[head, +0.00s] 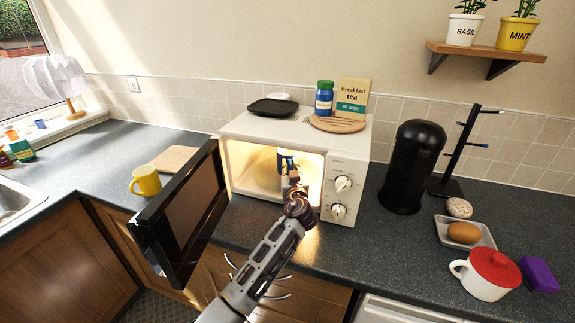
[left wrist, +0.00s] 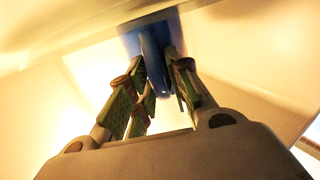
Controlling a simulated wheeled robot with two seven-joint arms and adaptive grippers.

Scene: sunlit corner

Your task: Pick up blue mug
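A blue mug (head: 283,159) is inside the lit white microwave (head: 350,168), partly hidden by my left gripper. In the left wrist view the mug (left wrist: 132,38) shows its handle between the finger pads. My left gripper (head: 292,176) reaches in through the open front. Its fingers (left wrist: 160,85) are drawn close together on both sides of the handle and look closed on it. The mug's underside and the cavity floor below it are mostly hidden. My right gripper is not in view.
The dark microwave door (head: 185,215) stands open to the left of my arm. A yellow mug (head: 146,181) stands behind it near a wooden board (head: 172,159). A black canister (head: 412,165), mug tree (head: 455,160) and red-lidded white pot (head: 487,273) are at right.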

